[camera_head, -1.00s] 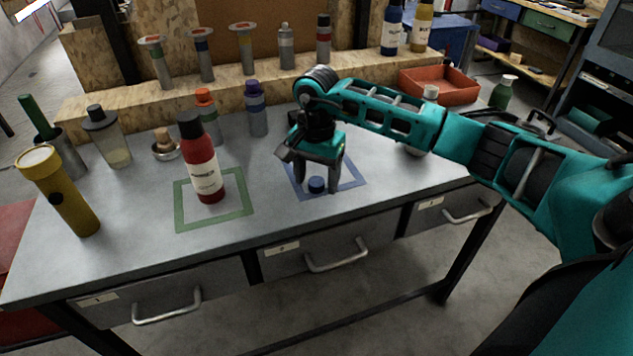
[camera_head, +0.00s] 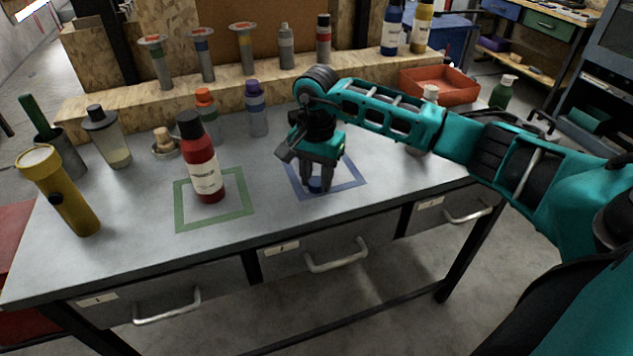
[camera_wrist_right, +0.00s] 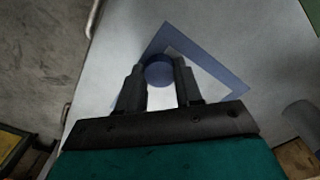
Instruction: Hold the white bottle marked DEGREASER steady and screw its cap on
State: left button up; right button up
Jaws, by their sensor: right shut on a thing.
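A small round dark blue cap (camera_head: 315,186) is on the bench inside the blue square outline (camera_head: 352,186). My right gripper (camera_head: 317,187) points down with its fingers shut on the cap, one on each side. The right wrist view shows the cap (camera_wrist_right: 158,70) between the two fingertips (camera_wrist_right: 158,75). A pale bottle (camera_head: 430,92) stands behind my right forearm, which hides most of it. I cannot read any DEGREASER mark on it. My left gripper is out of view.
A red bottle (camera_head: 204,165) with a black cap stands in the green square outline (camera_head: 246,208). A yellow flashlight (camera_head: 65,195) stands at the left. Several bottles line the back, with an orange tray (camera_head: 440,86) at back right. The bench front between the squares is clear.

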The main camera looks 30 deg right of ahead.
aim_at(316, 181)
notch_tip(316, 181, up, 20)
jog(key=p, duration=0.1)
dwell(0.5)
jog(key=shift+f, duration=0.1)
